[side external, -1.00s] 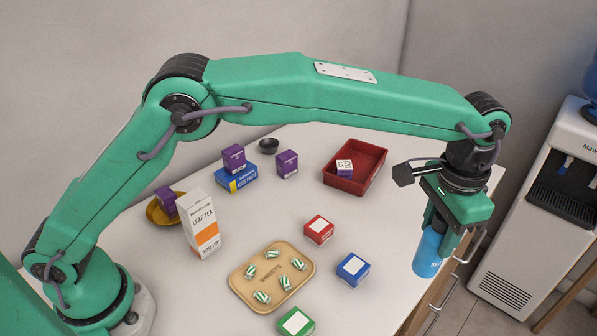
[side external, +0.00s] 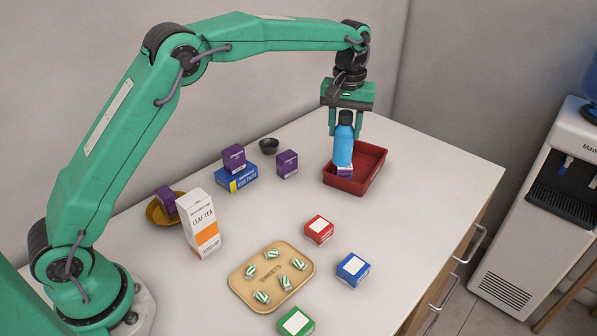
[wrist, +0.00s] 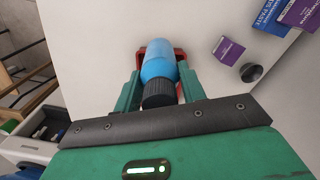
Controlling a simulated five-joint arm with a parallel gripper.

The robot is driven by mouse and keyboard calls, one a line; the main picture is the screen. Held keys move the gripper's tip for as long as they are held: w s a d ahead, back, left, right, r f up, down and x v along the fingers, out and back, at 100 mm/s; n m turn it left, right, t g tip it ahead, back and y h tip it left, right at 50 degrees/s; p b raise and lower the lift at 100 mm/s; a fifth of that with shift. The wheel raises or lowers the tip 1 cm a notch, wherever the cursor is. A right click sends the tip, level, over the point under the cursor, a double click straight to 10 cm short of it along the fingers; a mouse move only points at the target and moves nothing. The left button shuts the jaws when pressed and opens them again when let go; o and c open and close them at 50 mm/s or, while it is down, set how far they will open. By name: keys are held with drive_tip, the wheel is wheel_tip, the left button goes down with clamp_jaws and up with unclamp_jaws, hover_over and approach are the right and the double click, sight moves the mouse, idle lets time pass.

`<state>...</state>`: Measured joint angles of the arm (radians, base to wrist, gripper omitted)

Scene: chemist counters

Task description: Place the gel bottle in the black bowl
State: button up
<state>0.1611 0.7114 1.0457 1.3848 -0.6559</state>
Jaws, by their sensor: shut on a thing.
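The gel bottle (side external: 343,147) is blue with a dark cap and hangs upright in my gripper (side external: 347,122), which is shut on it. In the side external view it appears in front of the red tray (side external: 372,168); whether it touches the tray I cannot tell. In the wrist view the bottle (wrist: 158,68) sits between the fingers of my gripper (wrist: 158,88), cap towards the camera. The small black bowl (side external: 268,146) stands at the back of the counter, left of the bottle. It also shows in the wrist view (wrist: 251,72), to the right, and looks empty.
A purple box (side external: 287,163) stands close to the bowl on its right. A blue box (side external: 238,178) with a purple box (side external: 234,158) on top is at its left. A leaf tea carton (side external: 200,224) and a sweets tray (side external: 272,276) are nearer.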

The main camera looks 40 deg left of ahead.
drive_tip(key=a+n, duration=0.7)
drive_tip(key=a, duration=1.1)
drive_tip(key=w+a+f, duration=0.2)
drive_tip(key=a+f, duration=0.4)
drive_tip(key=a, duration=0.5)
drive_tip(key=shift+w+a+f, duration=0.2)
drive_tip(key=shift+a, duration=0.05)
drive_tip(key=shift+f, duration=0.1)
drive_tip(key=shift+f, duration=1.9)
drive_tip(key=shift+f, duration=0.45)
drive_tip(key=o, duration=1)
drive_tip(key=shift+o, duration=0.2)
drive_tip(key=shift+r, duration=0.1)
